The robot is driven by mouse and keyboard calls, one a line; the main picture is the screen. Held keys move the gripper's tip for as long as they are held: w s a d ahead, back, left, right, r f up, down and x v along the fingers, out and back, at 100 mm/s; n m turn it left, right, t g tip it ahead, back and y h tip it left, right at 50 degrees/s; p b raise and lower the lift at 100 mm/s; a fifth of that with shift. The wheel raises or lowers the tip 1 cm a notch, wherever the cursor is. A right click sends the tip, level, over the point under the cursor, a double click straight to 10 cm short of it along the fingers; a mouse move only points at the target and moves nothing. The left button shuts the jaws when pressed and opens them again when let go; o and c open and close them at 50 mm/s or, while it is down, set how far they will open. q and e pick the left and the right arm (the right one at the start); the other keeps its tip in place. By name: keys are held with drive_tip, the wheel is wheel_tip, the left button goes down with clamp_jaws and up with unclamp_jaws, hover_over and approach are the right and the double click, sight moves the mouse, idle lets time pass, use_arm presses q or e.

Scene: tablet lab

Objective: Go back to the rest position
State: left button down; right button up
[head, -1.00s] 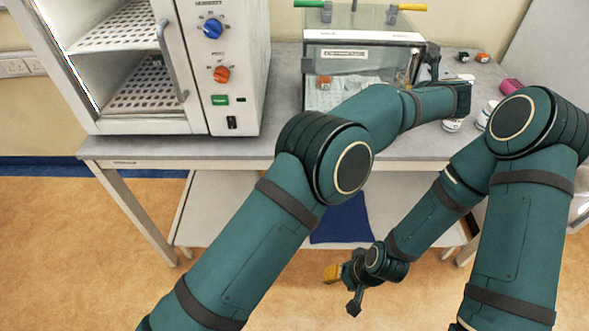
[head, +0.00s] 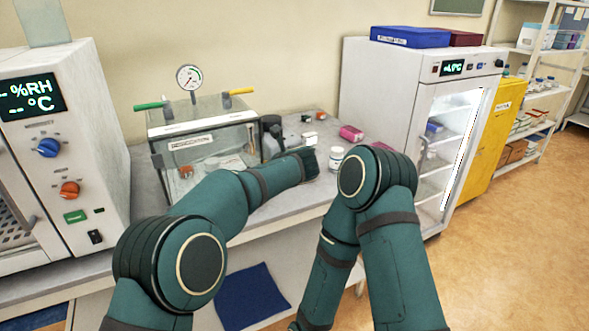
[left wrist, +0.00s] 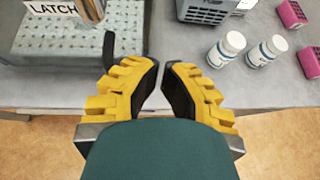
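My left arm (head: 245,190) reaches over the bench, its wrist end close to the right side of the clear chamber. Its gripper is hidden behind the wrist in the head view. In the left wrist view my left gripper (left wrist: 162,72) has yellow fingers with black pads, slightly apart at the tips. Nothing is between them, and bare bench edge shows in the gap. My right arm (head: 385,220) is bent, with its forearm pointing down in front of the bench. The right gripper lies below the head view's edge.
A clear chamber (head: 205,145) with a gauge stands on the bench (head: 290,205), beside an oven (head: 85,140). A glass-door fridge (head: 385,80) and yellow cabinet (head: 497,125) stand at right. Floor is clear there.

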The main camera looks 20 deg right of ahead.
use_arm(q)
drive_tip(key=v, duration=0.8)
drive_tip(key=a+f+m+g, duration=0.2)
drive_tip(key=a+f+m, duration=1.5)
drive_tip(key=a+f, duration=0.5)
drive_tip(key=s+a+f+m+g+h, duration=0.2)
drive_tip(key=s+a+f+m+g, duration=0.2)
drive_tip(key=s+a+f+m, duration=0.55)
drive_tip(key=s+a+f+m+g, duration=0.2)
drive_tip(key=s+m, duration=0.1)
drive_tip(key=s, duration=0.6)
drive_tip(key=s+a+f+m+g+h, duration=0.1)
drive_tip(key=s+a+f+m+g, duration=0.1)
drive_tip(key=s, duration=0.8)
drive_tip(key=shift+f+m+g, duration=0.3)
drive_tip(key=shift+f+m, duration=0.55)
drive_tip(key=shift+m, duration=0.3)
drive_tip(key=shift+s+a, duration=0.1)
